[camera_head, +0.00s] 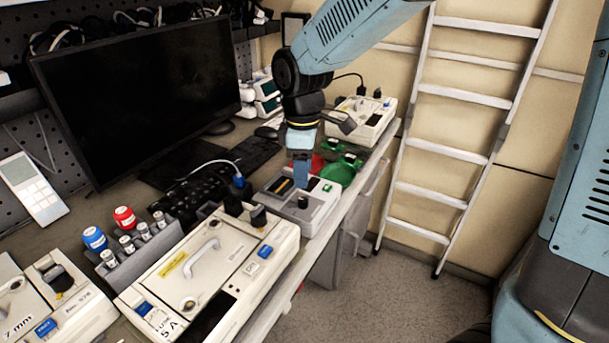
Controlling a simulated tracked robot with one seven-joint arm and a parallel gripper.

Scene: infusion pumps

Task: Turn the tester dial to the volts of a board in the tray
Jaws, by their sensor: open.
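A low grey-white box (318,215), which looks like the tester, sits near the bench's front edge. A small dark round knob (303,202), probably its dial, is on its top, with a dark panel (280,186) to the left. My gripper (301,182) points down over the back part of this box, just behind the knob. It is open and I see nothing held in it. I cannot tell whether it touches the box. I cannot make out a board in a tray, or the dial's markings.
Another white device (362,118) is at the far end. A monitor (140,90) and keyboard (197,197) are left. A ladder (455,150) stands right.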

